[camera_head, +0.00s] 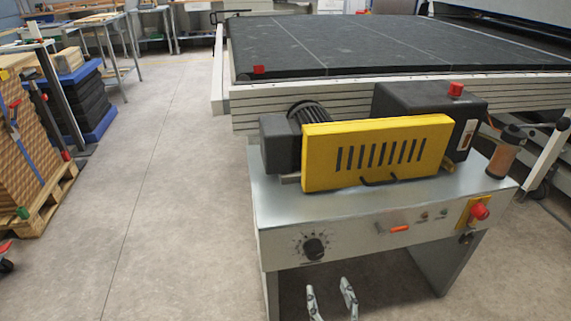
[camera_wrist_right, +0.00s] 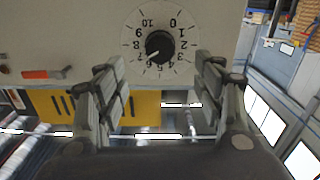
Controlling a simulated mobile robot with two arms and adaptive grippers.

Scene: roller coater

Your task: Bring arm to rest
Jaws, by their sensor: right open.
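My right gripper (camera_head: 331,299) shows at the bottom of the head view, in front of and below the dial on the roller coater's front panel. Its two fingers are apart with nothing between them. In the right wrist view the open fingers (camera_wrist_right: 165,95) stand either side of the view, with the black dial knob (camera_wrist_right: 160,45) and its numbered scale beyond them. The knob also shows in the head view (camera_head: 313,248). The fingers appear clear of it. My left gripper is not in view.
The roller coater (camera_head: 350,215) has a yellow slotted guard (camera_head: 378,153), an orange-red switch (camera_head: 399,229) and a red emergency button (camera_head: 479,211). A large dark-topped table (camera_head: 380,45) stands behind. Pallets with stacked boards (camera_head: 30,150) are at left. The floor (camera_head: 150,190) between is clear.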

